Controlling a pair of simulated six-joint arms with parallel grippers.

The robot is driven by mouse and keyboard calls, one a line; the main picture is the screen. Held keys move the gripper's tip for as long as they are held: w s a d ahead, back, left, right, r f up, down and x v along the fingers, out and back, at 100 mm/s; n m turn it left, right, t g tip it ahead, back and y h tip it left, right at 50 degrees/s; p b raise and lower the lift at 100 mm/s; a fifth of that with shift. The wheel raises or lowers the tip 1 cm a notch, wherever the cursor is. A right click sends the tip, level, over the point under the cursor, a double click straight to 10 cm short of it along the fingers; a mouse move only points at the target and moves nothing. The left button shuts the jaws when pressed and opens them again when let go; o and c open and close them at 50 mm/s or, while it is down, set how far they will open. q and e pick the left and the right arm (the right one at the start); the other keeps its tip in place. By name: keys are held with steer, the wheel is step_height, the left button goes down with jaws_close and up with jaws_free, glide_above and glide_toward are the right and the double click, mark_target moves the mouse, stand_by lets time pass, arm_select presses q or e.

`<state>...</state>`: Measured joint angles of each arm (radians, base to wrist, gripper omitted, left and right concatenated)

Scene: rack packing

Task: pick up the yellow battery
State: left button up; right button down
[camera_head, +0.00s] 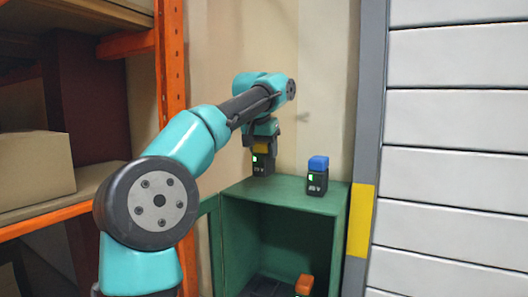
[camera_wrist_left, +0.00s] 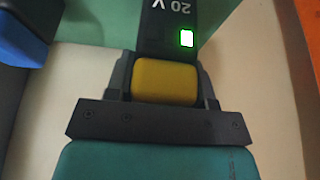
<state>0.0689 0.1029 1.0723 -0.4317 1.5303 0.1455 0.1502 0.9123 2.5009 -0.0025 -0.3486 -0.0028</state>
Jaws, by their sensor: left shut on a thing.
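The yellow battery is a black block with a yellow cap and a green light; it (camera_head: 262,163) is at the back left of the green cabinet's top (camera_head: 240,188). My left gripper (camera_head: 262,145) comes down over it and is shut on its yellow cap. The wrist view shows the yellow cap (camera_wrist_left: 165,82) between the two dark fingers, with the black body and green light beyond. I cannot tell whether the battery's base touches the cabinet top. My right gripper is not in view.
A blue-capped battery (camera_head: 318,175) stands upright on the cabinet top to the right. An orange-capped battery (camera_head: 304,285) is inside the open cabinet. An orange shelf rack (camera_head: 172,60) stands at the left with a cardboard box (camera_head: 30,168). A white slatted panel (camera_head: 455,180) is at the right.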

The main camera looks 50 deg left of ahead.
arm_select(q)
steer(key=s+d+r, duration=0.1)
steer(key=s+d, duration=0.8)
steer(key=d, duration=0.1)
steer(key=shift+s+d+r, duration=0.15)
steer(key=shift+d, duration=0.15)
